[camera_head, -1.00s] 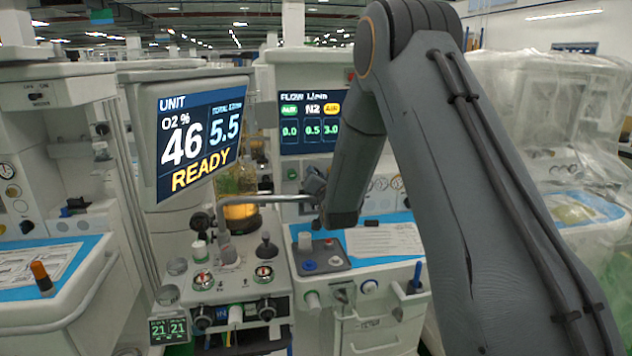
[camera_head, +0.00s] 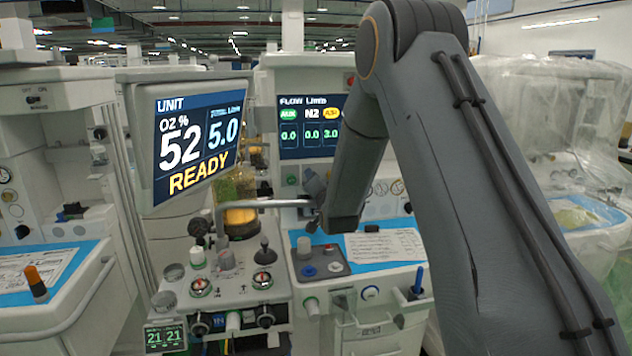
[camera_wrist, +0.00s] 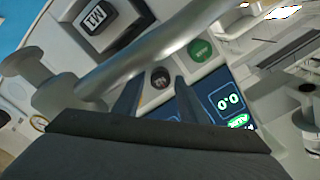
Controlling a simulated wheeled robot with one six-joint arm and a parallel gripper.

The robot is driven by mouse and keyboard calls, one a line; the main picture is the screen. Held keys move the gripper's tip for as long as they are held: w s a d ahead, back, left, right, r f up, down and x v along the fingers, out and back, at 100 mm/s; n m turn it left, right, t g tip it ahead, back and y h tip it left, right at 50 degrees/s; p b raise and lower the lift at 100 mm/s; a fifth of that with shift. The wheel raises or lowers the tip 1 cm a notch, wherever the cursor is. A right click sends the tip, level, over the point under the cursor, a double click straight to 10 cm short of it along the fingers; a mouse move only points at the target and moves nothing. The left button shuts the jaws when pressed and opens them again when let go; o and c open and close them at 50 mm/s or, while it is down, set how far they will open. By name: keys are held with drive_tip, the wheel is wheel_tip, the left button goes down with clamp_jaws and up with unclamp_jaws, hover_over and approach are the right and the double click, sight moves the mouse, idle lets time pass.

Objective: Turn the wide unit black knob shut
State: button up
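The wide unit's black knob (camera_wrist: 160,77) sits on the panel in the wrist view, between a green knob (camera_wrist: 201,50) and a larger control. My gripper (camera_wrist: 160,80) has its two fingers apart, one on each side of the black knob, with what looks like a small gap at each side. In the head view my gripper (camera_head: 314,188) is at the wide unit's panel below the flow screen (camera_head: 311,126), and the black knob is hidden there. The flow screen reads 0.0, 0.0 and 3.0, with N2 in the middle. The unit screen (camera_head: 197,146) reads O2 52, total 5.0, READY.
A grey curved tube (camera_head: 262,204) crosses just in front of the panel and passes close to my gripper in the wrist view. A worktop (camera_head: 393,245) with a blue mat and paper lies below. Plastic-covered equipment (camera_head: 560,130) stands at the right.

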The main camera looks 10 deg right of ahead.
drive_tip(key=shift+s, duration=0.1)
drive_tip(key=shift+s+b, duration=0.85)
drive_tip(key=shift+s, duration=3)
